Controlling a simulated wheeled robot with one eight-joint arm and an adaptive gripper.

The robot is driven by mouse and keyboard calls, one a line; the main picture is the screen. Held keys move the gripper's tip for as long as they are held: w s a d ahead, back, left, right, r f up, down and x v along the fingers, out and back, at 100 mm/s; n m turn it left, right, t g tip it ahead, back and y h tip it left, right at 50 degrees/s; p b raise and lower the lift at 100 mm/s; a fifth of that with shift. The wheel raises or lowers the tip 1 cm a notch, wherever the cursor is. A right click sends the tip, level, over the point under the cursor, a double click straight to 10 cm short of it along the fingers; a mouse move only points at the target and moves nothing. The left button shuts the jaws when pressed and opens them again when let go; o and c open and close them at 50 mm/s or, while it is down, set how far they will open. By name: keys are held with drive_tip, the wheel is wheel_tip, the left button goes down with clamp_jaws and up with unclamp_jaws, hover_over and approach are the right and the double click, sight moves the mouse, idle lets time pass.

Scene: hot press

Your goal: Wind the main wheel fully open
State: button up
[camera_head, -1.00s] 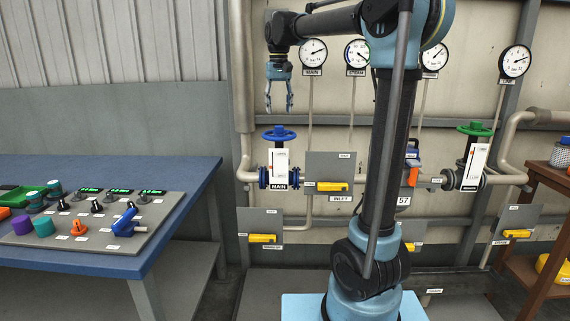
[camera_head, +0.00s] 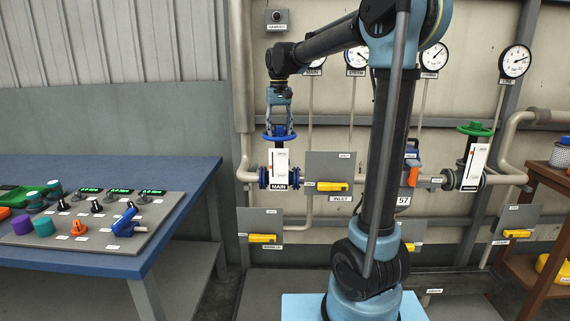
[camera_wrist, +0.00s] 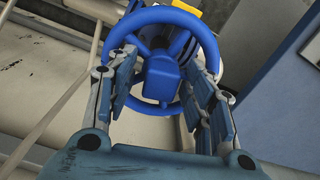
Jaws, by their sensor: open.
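The main wheel (camera_head: 267,137) is a blue handwheel on the valve with the white "MAIN" indicator plate (camera_head: 279,165), on the pipe wall left of centre in the head view. My gripper (camera_head: 279,128) is directly above it, pointing down, with its fingertips at the wheel. In the wrist view the blue wheel (camera_wrist: 187,22) fills the upper middle, with a blocky blue hub. My gripper (camera_wrist: 165,80) is open there, one finger on each side of the hub. Whether the fingers touch the hub or rim I cannot tell.
A green handwheel (camera_head: 474,129) sits on another valve at right. Yellow-handled levers (camera_head: 332,187) are on grey plates beside and below the main valve. Pressure gauges (camera_head: 515,62) line the wall above. A blue bench (camera_head: 190,172) with a control panel (camera_head: 150,213) stands at left.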

idle(0.3)
drive_tip(key=m, duration=0.8)
drive_tip(key=shift+m, duration=0.4)
drive_tip(key=m, duration=0.4)
drive_tip(key=shift+m, duration=2.6)
drive_tip(key=c, duration=0.9)
